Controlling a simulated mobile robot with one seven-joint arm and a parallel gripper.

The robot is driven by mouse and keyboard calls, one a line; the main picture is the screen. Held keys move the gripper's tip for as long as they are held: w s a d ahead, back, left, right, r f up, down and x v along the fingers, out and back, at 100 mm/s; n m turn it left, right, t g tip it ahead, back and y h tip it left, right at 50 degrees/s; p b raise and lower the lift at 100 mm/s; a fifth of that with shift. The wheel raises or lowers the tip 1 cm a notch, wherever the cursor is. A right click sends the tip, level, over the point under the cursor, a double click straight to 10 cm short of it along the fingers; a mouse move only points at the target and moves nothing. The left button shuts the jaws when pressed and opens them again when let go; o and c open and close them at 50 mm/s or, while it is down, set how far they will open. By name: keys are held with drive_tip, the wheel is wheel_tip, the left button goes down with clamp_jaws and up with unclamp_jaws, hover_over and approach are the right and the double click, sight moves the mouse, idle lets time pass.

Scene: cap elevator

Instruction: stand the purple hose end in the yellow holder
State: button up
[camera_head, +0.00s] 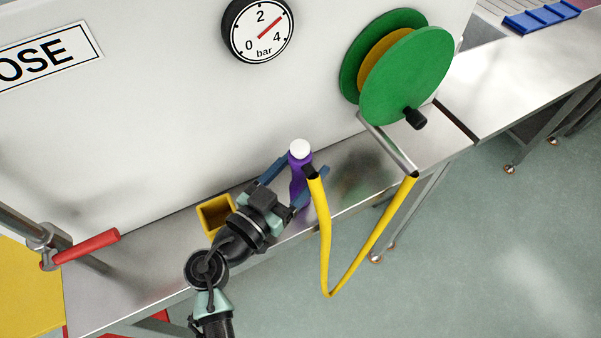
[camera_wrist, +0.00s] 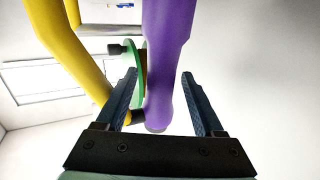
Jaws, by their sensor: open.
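The purple hose end (camera_head: 297,184) has a white tip and looks roughly upright over the steel bench. A yellow hose (camera_head: 323,235) joins its side through a black fitting. My gripper (camera_head: 306,164) is open, with its blue fingers on either side of the purple hose end. In the wrist view, the purple hose end (camera_wrist: 168,60) lies between the open fingers (camera_wrist: 159,74), with gaps visible on both sides. Its foot is hidden behind my gripper in the head view. The yellow holder (camera_head: 214,214), an open square box, stands on the bench just left of my gripper and looks empty.
The yellow hose hangs over the bench's front edge and runs up to a metal arm (camera_head: 388,143) below the green reel (camera_head: 407,78). A pale panel with a gauge (camera_head: 258,30) rises behind. A red-handled valve (camera_head: 85,247) stands left. The bench (camera_head: 135,278) is clear left of the holder.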

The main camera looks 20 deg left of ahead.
drive_tip(key=shift+x, duration=1.3)
clamp_jaws()
